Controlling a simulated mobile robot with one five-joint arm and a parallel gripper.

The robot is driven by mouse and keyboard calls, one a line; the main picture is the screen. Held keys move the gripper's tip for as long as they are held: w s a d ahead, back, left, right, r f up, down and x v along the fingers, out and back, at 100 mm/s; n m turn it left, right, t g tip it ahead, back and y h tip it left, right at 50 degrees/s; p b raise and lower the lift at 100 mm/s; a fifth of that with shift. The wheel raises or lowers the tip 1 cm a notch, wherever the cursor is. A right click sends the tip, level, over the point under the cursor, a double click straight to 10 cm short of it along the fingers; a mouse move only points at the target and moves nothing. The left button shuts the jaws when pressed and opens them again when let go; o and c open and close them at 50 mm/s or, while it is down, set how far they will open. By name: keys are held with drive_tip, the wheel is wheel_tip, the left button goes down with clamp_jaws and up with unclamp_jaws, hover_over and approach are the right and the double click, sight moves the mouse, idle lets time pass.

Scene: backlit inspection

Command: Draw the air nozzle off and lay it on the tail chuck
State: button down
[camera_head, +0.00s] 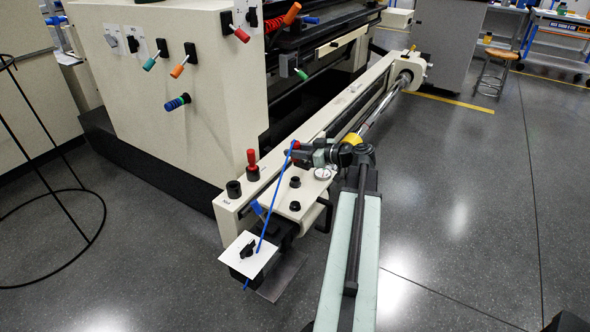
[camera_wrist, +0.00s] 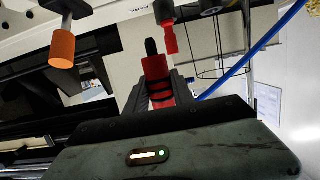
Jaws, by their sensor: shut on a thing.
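My gripper (camera_head: 300,152) is over the near end of the long cream beam, shut on a red and black piece, which I take to be the air nozzle (camera_wrist: 155,68). In the wrist view the nozzle stands between the two dark fingers (camera_wrist: 160,92), with its black tip pointing away from my palm. A blue hose (camera_head: 269,208) runs from the near end of the beam up to the gripper; it also shows in the wrist view (camera_wrist: 250,58). A pale round chuck housing (camera_head: 412,70) is at the far end of the beam, on a shiny shaft. I cannot tell whether it is the tail chuck.
A red-topped knob (camera_head: 252,160) and black knobs (camera_head: 295,181) stand on the beam near my gripper. A white card (camera_head: 248,255) is at the near end. The cream machine (camera_head: 190,110) with coloured handles rises at the left.

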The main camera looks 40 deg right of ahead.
drive_tip(key=shift+r+p, duration=1.1)
drive_tip(key=shift+r, duration=0.15)
